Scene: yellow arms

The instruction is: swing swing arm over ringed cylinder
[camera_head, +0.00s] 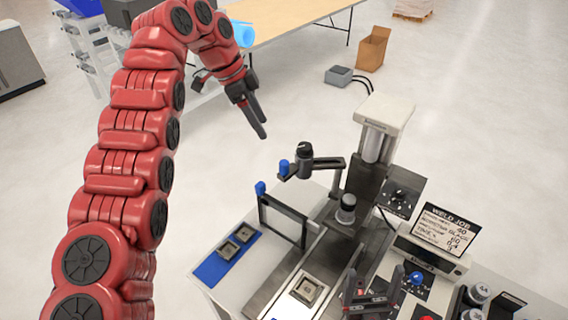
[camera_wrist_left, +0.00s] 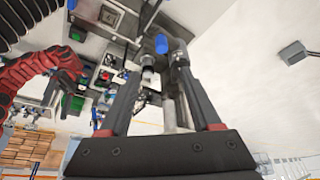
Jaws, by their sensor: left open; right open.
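The swing arm (camera_head: 328,163) is a dark bar reaching left from the grey column of the machine, with a black cylindrical head and a blue knob (camera_head: 284,168) at its free end. The ringed cylinder (camera_head: 346,209), grey with dark bands, stands on the machine below and to the right of that head; the arm is swung out to its left. My left gripper (camera_head: 262,132) is open and empty, up and left of the blue knob. In the left wrist view the knob (camera_wrist_left: 162,44) shows beyond the open fingers. My right gripper (camera_head: 371,290) is open, low in front of the machine.
A dark frame (camera_head: 283,219) with another blue knob stands left of the cylinder. A blue plate (camera_head: 215,267) with square metal parts lies on the white bench. The sign and control box (camera_head: 432,258) are at right. Open floor lies behind and left of the machine.

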